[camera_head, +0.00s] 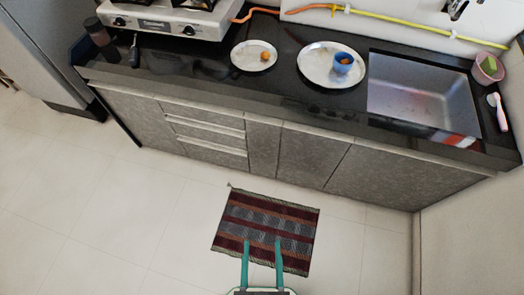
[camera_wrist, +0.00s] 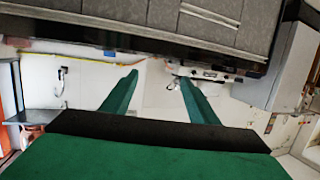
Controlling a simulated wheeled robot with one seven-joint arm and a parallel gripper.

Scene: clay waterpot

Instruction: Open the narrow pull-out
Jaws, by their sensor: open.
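The narrow pull-out (camera_head: 263,148) is a tall, slim grey front in the lower cabinet row, between the drawer stack and a wider door. It looks flush with its neighbours, so it is closed. In the wrist view, which is upside down, its front seems to be the slim panel (camera_wrist: 162,13) at the top. My gripper (camera_head: 262,243) has two green fingers, spread apart and empty. In the head view it appears over the striped mat, well short of the cabinet fronts. It also shows in the wrist view (camera_wrist: 158,76).
A striped mat (camera_head: 266,228) lies on the pale floor before the cabinets. Stacked drawers (camera_head: 205,140) are left of the pull-out, doors (camera_head: 312,155) right. The dark counter above holds a stove (camera_head: 165,20), plates (camera_head: 253,56) and a sink (camera_head: 420,95).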

